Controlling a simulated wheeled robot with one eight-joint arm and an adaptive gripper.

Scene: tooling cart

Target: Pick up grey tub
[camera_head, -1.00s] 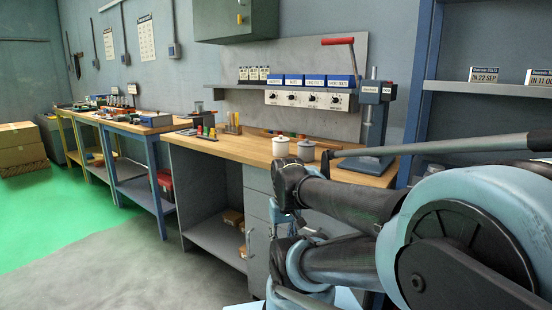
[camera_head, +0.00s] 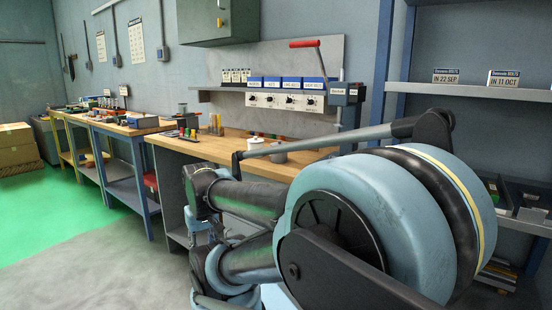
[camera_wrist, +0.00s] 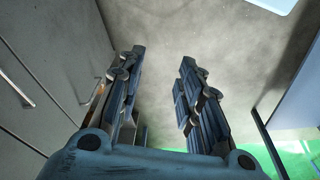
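The grey tub (camera_head: 278,153) stands on the wooden bench top in the head view, partly hidden behind my arm. A second, whitish tub (camera_head: 255,143) with a lid stands just left of it, also partly covered by my arm. My gripper (camera_wrist: 162,62) shows in the wrist view with its two fingers spread apart and nothing between them. Below them is grey floor, and neither tub is in that view. In the head view my arm is folded in front of the bench, with the gripper end low and away from the tubs.
The wooden bench (camera_head: 215,150) carries small coloured items and a press with a red handle (camera_head: 304,43). A control panel (camera_head: 285,101) with blue bins is behind. A shelf unit (camera_head: 465,90) stands at right. Grey cabinet fronts (camera_wrist: 40,75) are close left of my gripper.

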